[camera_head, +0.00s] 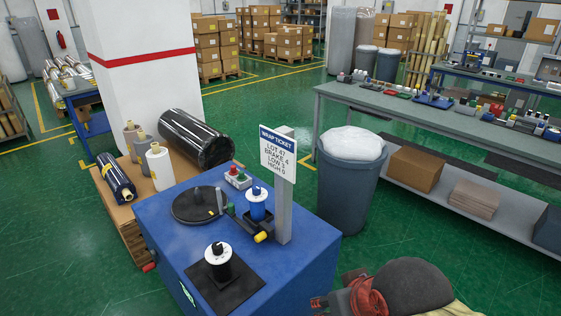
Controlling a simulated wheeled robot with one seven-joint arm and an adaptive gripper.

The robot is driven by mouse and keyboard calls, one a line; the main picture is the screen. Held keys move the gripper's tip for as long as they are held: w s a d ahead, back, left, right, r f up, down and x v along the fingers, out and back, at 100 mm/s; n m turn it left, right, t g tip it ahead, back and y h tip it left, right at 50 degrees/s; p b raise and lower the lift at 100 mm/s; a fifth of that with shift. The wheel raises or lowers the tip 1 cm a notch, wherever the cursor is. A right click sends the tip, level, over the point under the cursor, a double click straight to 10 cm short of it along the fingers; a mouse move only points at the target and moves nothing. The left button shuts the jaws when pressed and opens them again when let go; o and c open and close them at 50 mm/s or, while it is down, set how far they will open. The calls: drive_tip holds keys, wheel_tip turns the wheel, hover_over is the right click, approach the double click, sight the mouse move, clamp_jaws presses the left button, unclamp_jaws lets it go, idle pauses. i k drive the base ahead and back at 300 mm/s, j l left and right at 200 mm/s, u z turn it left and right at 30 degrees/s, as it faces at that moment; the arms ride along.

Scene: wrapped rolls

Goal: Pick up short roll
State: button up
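A pallet behind holds a large black roll (196,137) and smaller rolls. A grey bin (349,185) and long bench (400,108) stand right.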

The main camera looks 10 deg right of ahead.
sight(159, 160)
drive_tip(key=i+j+u, duration=0.5)
drive_tip(key=j, duration=0.2)
drive_tip(key=i+j+u, duration=0.5)
drive_tip(key=j, duration=0.15)
drive_tip(key=i+j+u, duration=0.5)
drive_tip(key=i+u, duration=0.5)
drive_tip(key=i+z, duration=0.25)
drive_tip(key=i, duration=0.3)
drive_tip(key=i+j+z, duration=0.2)
drive_tip(key=i, duration=0.35)
drive_tip(key=i+j+z, duration=0.25)
drive_tip(key=i, duration=0.25)
drive_tip(key=i+j+z, duration=0.25)
drive_tip(key=i+j, duration=0.15)
drive_tip(key=i+j+z, duration=0.2)
drive_tip(key=z, duration=0.2)
drive_tip(key=i+j+z, duration=0.25)
drive_tip(key=z, duration=0.2)
drive_tip(key=i+j+z, duration=0.15)
drive_tip(key=j+z, duration=0.25)
drive_tip(key=i+j+z, duration=0.1)
drive_tip(key=j+z, duration=1)
drive_tip(key=j, duration=0.3)
drive_tip(key=k+j+z, duration=0.2)
drive_tip(key=j, duration=0.35)
drive_tip(key=i+j, duration=0.05)
drive_tip(key=i, duration=0.05)
